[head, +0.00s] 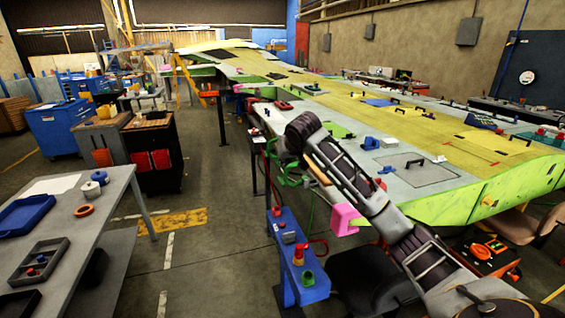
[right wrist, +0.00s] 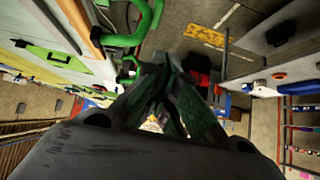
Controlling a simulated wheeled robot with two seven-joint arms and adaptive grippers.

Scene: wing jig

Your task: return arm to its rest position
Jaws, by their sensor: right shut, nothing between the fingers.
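My right arm (head: 345,180) enters the head view from the lower right and reaches up and left over the near edge of the wing panel (head: 440,120). Its rounded end covers part of the wing edge, and I cannot make out the fingers there. In the right wrist view my right gripper (right wrist: 173,62) is shut and empty, its dark fingers meeting at the tips. Green clamps (right wrist: 145,20) on the wing edge show just left of the fingers. Whether the arm touches the wing edge cannot be told. My left gripper is not in view.
A blue stand (head: 297,255) with small parts stands below the wing edge. A grey table (head: 120,190) with trays is at the left. A pink block (head: 345,218) and green clamps (head: 290,180) stick out from the wing edge. The floor aisle (head: 205,240) between is clear.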

